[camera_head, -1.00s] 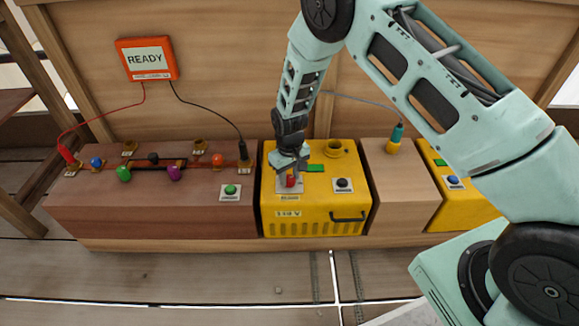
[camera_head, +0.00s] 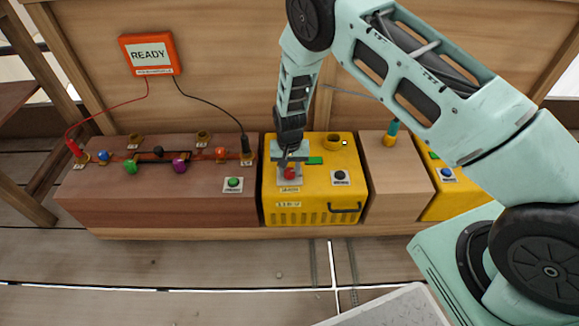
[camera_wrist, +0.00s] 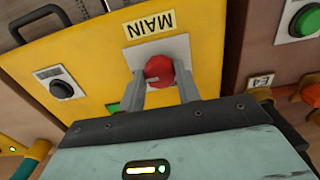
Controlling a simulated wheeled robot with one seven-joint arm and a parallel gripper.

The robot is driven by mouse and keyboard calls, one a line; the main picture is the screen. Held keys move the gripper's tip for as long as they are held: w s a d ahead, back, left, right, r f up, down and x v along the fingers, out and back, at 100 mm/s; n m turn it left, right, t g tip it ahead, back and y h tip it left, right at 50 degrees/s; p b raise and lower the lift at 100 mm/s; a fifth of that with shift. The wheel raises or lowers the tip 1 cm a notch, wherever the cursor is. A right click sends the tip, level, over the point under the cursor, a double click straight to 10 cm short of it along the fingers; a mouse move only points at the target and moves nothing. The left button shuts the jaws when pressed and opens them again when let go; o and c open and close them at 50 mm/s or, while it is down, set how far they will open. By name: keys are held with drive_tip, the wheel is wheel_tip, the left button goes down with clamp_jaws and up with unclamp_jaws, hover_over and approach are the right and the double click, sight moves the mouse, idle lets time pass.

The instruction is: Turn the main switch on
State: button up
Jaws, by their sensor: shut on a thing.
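The main switch (camera_wrist: 159,70) is a red knob on a pale plate, under a label reading MAIN, on top of the yellow box (camera_head: 317,215). In the head view the red knob (camera_head: 290,173) shows just below my gripper (camera_head: 286,161). In the wrist view my gripper's two grey fingers (camera_wrist: 161,88) stand on either side of the red knob, shut on it. The knob's lower part is hidden by the fingers.
A black button (camera_head: 340,177), a green patch (camera_head: 315,160) and a black handle (camera_head: 345,208) are on the yellow box. A brown bench (camera_head: 150,208) with a green button (camera_head: 233,184) stands left. An orange READY display (camera_head: 150,54) hangs behind. A wooden block (camera_head: 400,195) stands right.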

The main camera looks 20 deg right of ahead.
sight(289, 171)
drive_tip(key=shift+w, duration=0.1)
idle(0.3)
drive_tip(key=o, duration=1)
wheel_tip(289, 171, up, 17)
drive_tip(key=p, duration=0.5)
drive_tip(key=shift+r, duration=0.2)
